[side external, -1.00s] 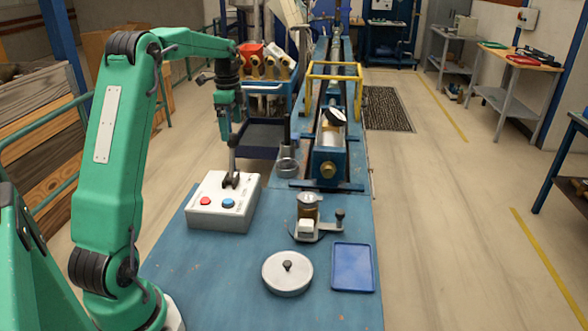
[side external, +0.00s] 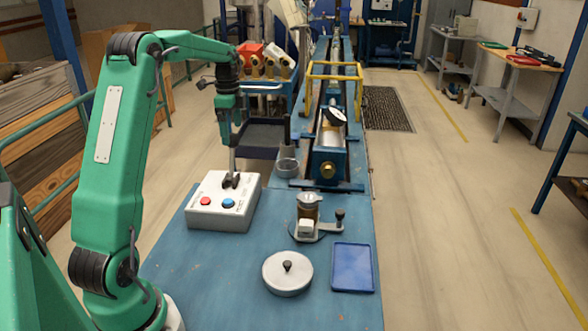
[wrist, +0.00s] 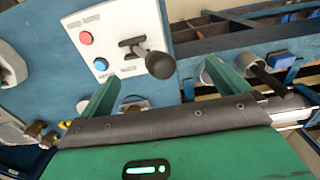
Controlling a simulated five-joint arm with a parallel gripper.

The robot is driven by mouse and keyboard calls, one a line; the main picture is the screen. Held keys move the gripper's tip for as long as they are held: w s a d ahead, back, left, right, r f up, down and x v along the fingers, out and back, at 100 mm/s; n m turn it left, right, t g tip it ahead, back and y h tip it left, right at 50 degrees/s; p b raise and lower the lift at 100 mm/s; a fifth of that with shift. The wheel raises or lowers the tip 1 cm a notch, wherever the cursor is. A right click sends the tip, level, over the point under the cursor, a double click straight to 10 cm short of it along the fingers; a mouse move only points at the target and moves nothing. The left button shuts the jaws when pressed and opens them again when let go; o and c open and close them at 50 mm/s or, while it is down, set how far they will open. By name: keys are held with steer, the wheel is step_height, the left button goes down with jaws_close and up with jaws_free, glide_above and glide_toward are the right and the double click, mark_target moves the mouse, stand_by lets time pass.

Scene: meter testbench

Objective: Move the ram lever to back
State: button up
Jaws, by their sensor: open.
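The ram lever rises from a dark bracket on the white control box (side external: 222,212); its grey shaft (side external: 233,160) stands roughly upright. In the wrist view its dark round knob (wrist: 160,65) points toward the camera, with the bracket (wrist: 131,43) behind it. My gripper (side external: 230,138) is over the box at the top of the lever, hiding the knob in the side view. In the wrist view my gripper (wrist: 163,72) is open, with one green finger on each side of the knob. I cannot tell whether either finger touches it.
A red button (side external: 205,201) and a blue button (side external: 228,203) sit on the box in front of the lever. A dark tray (side external: 265,133) and a grey cup (side external: 287,167) are close behind. A round lid (side external: 287,273) and blue tray (side external: 353,267) lie on the bench.

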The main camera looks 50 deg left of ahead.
mark_target(232, 158)
steer(key=shift+f, duration=1.15)
stand_by(0.9)
steer(key=c, duration=1.8)
steer(key=shift+o, duration=0.2)
